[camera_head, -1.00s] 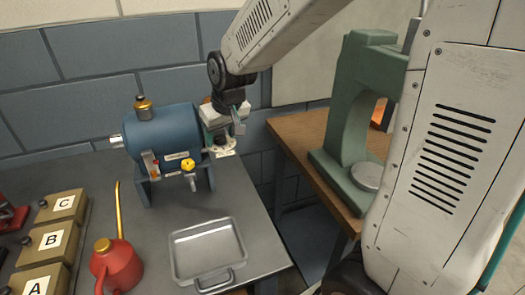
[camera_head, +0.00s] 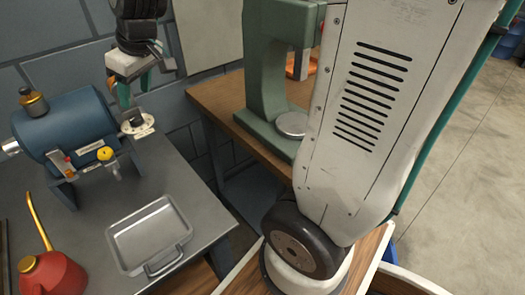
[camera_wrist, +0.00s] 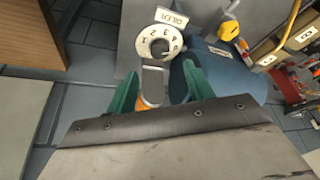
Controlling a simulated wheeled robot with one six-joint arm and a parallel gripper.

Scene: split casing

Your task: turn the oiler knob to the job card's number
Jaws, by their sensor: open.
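The oiler dial (camera_head: 140,127) is a round white plate at the right end of the blue casing (camera_head: 70,128), with a dark knob part (camera_head: 132,118) over it. In the wrist view the dial (camera_wrist: 158,43) shows black numerals, 2, 3 and 4 among them, below an OILER label (camera_wrist: 172,16). My gripper (camera_wrist: 160,74) is open, its teal fingers apart, just short of the dial in the picture. A grey bar with an orange end (camera_wrist: 149,100) shows between the fingers; I cannot tell whether it belongs to the knob. I cannot make out the set number or any job card.
A metal tray (camera_head: 118,262) and a red oil can (camera_head: 55,275) are on the grey bench. A yellow knob (camera_head: 105,153) is on the casing's front. A green press (camera_head: 262,75) stands on the wooden table at right. The bench between tray and casing is clear.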

